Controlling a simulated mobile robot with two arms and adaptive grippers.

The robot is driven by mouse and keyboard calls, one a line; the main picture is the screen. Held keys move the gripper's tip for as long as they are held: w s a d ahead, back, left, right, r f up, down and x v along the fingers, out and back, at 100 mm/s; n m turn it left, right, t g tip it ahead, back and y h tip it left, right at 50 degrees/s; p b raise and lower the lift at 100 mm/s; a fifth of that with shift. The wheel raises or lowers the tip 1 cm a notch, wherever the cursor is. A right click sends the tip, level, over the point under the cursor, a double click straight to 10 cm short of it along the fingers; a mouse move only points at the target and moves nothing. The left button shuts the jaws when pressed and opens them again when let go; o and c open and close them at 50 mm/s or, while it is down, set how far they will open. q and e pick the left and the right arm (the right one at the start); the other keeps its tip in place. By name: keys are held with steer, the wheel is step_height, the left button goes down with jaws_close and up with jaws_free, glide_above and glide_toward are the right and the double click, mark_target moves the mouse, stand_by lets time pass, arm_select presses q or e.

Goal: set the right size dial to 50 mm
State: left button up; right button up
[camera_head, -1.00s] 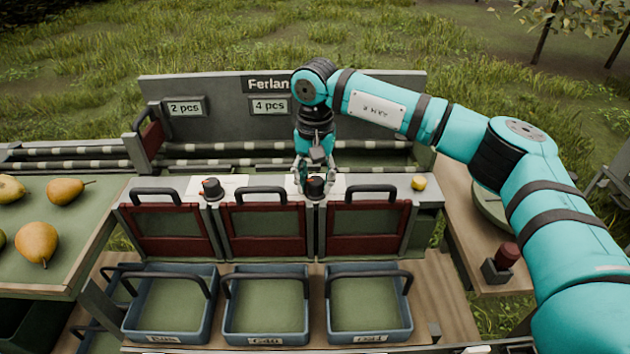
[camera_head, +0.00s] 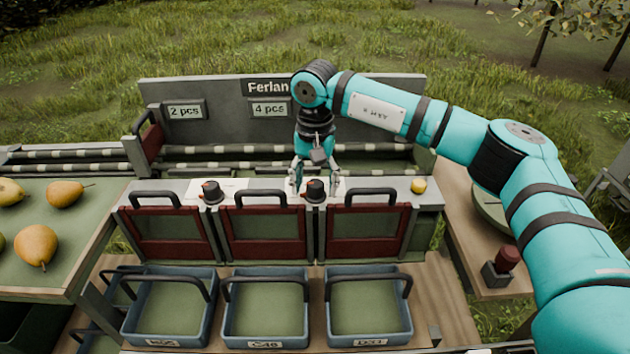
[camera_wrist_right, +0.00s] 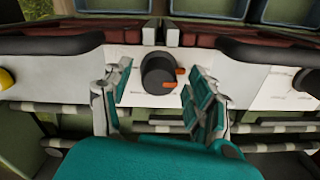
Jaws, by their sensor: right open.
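The right size dial (camera_head: 315,191) is a black round knob on the white strip between the middle and right flaps. In the right wrist view the dial (camera_wrist_right: 158,74) shows an orange pointer pointing to the picture's right; the scale marks are too small to read. My right gripper (camera_head: 315,182) is open over the dial, one finger on each side. In the wrist view my right gripper (camera_wrist_right: 157,84) shows gaps between both fingers and the knob. The left size dial (camera_head: 212,191) stands further left on the strip. My left gripper is not in view.
Black flap handles (camera_head: 361,192) rise close beside the dial. A yellow knob (camera_head: 418,185) sits at the strip's right end. Blue crates (camera_head: 324,311) stand in front below. Pears (camera_head: 37,243) lie on the left table. A red button (camera_head: 507,256) is at the right.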

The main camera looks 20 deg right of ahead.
mark_target(315, 185)
step_height(315, 185, up, 12)
stand_by(0.5)
steer(key=shift+s+f, duration=0.1)
